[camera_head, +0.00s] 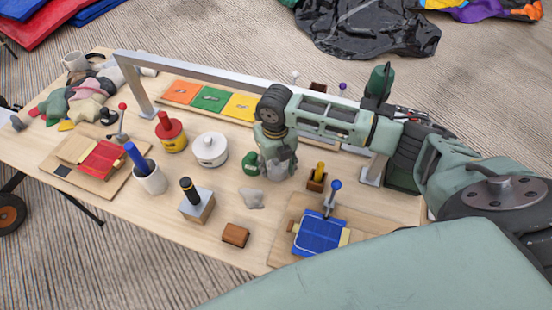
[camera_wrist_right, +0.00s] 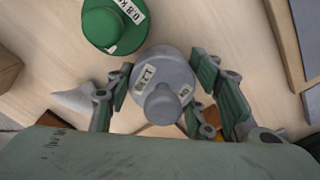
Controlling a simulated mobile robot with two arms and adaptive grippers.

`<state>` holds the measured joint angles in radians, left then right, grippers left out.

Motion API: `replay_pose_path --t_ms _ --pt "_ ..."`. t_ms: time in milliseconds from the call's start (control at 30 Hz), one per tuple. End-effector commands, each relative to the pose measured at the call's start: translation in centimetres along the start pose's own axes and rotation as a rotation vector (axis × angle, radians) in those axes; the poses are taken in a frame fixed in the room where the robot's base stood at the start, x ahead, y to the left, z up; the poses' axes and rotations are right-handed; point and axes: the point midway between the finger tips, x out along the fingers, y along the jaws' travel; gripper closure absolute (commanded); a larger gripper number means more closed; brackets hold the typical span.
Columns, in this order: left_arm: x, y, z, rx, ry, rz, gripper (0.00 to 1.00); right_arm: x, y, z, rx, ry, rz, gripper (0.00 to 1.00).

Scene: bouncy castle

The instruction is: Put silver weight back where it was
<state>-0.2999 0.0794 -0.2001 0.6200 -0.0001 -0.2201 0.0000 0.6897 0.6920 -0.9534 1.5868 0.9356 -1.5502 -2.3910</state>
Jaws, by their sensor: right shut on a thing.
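The silver weight (camera_wrist_right: 165,85), a grey cylinder with a knob and white labels, sits between the fingers of my right gripper (camera_wrist_right: 163,100) in the right wrist view. My right gripper also shows in the head view (camera_head: 276,168), pointing down over the middle of the table and shut on the weight. There its fingers largely hide the weight. I cannot tell whether the weight touches the table. A green weight (camera_wrist_right: 112,25) with a white label stands beside it, apart from the fingers. In the head view this green weight (camera_head: 250,163) is just left of the gripper. My left gripper is not in view.
A metal frame (camera_head: 215,72) spans the table's back, with orange, green and yellow squares (camera_head: 211,98) near it. A white lidded pot (camera_head: 210,149), a red-and-yellow container (camera_head: 172,136), a grey stone (camera_head: 252,199) and a blue lever board (camera_head: 318,232) stand around the gripper.

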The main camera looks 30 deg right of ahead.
Motion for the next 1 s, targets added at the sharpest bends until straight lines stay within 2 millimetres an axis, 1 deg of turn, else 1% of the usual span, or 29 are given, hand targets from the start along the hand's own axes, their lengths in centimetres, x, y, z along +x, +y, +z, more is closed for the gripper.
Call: replay_pose_path --t_ms 100,467,500,700,1000 --pt "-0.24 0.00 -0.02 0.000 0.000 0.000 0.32 0.70 0.10 0.14 -0.001 -0.004 0.003 1.00" --pt "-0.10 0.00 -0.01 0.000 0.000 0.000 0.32 1.03 0.07 0.17 -0.001 -0.005 0.002 1.00" --pt "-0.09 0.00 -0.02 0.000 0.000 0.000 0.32 1.24 0.01 -0.01 -0.001 -0.001 0.000 0.49" --pt "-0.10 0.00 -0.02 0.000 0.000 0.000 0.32 1.23 0.02 -0.02 -0.001 0.000 0.000 0.33" --pt "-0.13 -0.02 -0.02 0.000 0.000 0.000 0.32 1.12 0.02 -0.01 -0.001 -0.001 0.001 0.33"
